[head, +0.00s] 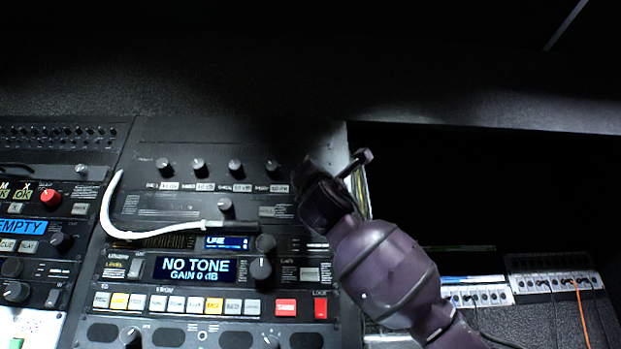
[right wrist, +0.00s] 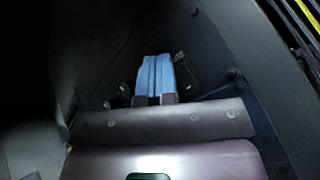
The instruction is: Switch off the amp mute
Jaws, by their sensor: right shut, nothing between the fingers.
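My right arm comes in from the lower right in the head view. Its dark gripper (head: 311,180) is at the upper right edge of the equipment panel (head: 180,205), and its fingertips are hard to make out there. In the right wrist view the two blue fingers (right wrist: 153,76) are shut together and empty, close to a dark panel face. A small dark part with a pale label (right wrist: 179,57) is just right of the fingertips. I cannot tell whether it is the amp mute, and I see no readable amp mute label. My left gripper is not in view.
A white cable (head: 110,205) curves over the panel's left side. The panel has knobs, a "NO TONE" display (head: 195,268), several buttons and a red switch (head: 320,307). A patch panel (head: 553,285) with an orange cable is at right. A dark gap lies right of the arm.

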